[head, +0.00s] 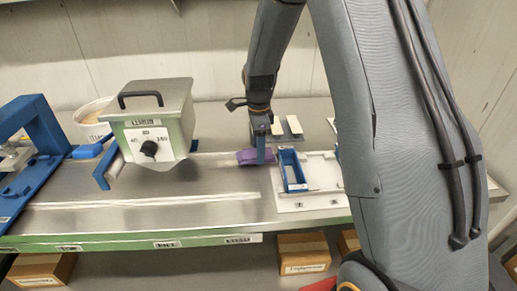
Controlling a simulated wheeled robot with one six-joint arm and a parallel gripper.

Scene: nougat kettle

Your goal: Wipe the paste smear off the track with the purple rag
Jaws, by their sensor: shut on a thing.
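The purple rag (245,157) is at the far middle of the steel table, at the right end of the far pale rail of the track (213,157). My gripper (262,158) points down there and is shut on the rag, which looks low at the table surface; I cannot tell whether it touches the rail. The track's near pale rail (150,201) runs along the front of the table. I cannot make out a paste smear; it may be hidden or too faint.
A steel box with a black handle and knob (150,125) stands left of my gripper, with blue supports beside it. A blue tray (292,171) lies on a white board (318,202) close on the right. A blue frame (35,115) stands far left. The table's middle is clear.

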